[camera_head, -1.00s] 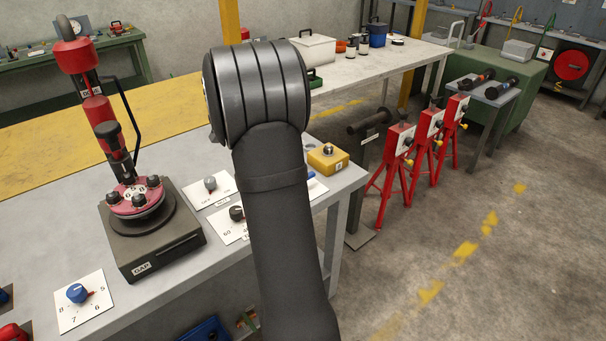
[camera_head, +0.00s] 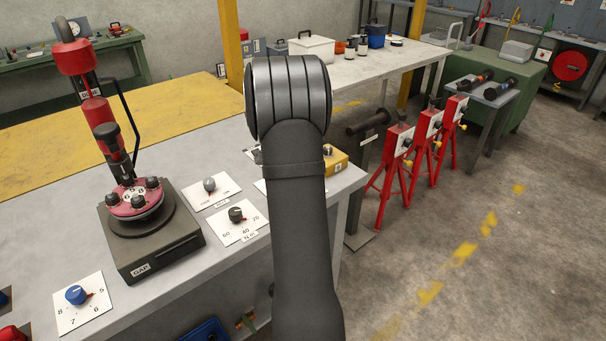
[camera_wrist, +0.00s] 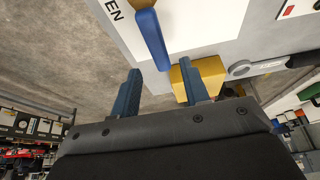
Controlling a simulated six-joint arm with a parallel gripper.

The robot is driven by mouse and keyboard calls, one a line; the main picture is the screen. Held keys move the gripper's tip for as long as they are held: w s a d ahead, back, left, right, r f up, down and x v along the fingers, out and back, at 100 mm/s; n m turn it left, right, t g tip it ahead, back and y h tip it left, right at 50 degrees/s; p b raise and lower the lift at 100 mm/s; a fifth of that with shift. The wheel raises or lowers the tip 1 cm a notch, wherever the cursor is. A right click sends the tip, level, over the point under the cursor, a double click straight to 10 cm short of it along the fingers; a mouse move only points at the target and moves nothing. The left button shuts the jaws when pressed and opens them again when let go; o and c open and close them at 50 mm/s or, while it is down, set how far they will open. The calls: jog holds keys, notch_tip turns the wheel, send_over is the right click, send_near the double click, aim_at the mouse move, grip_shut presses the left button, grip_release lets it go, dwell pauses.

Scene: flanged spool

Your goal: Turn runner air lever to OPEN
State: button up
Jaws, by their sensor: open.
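The blue lever (camera_wrist: 151,38) lies over a white plate (camera_wrist: 205,22) in the wrist view. The letters "EN" show at the plate's upper left, beside the lever; the rest of the label is out of frame. My gripper (camera_wrist: 160,66) is open, with two dark blue fingers pointing toward the plate. The lever's near end appears between the fingertips in the picture, with nothing gripped; I cannot tell the depth gap or any contact. In the head view my arm hides the lever and gripper.
A yellow box (camera_wrist: 209,70) sits close by the right finger; it also shows in the head view (camera_head: 336,160). A dial with 60, 40, 20 (camera_head: 236,215), a grey knob (camera_head: 209,185) and a red spool stand (camera_head: 150,245) are to the left.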

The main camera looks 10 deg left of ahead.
jog(key=shift+x, duration=1.8)
grip_shut()
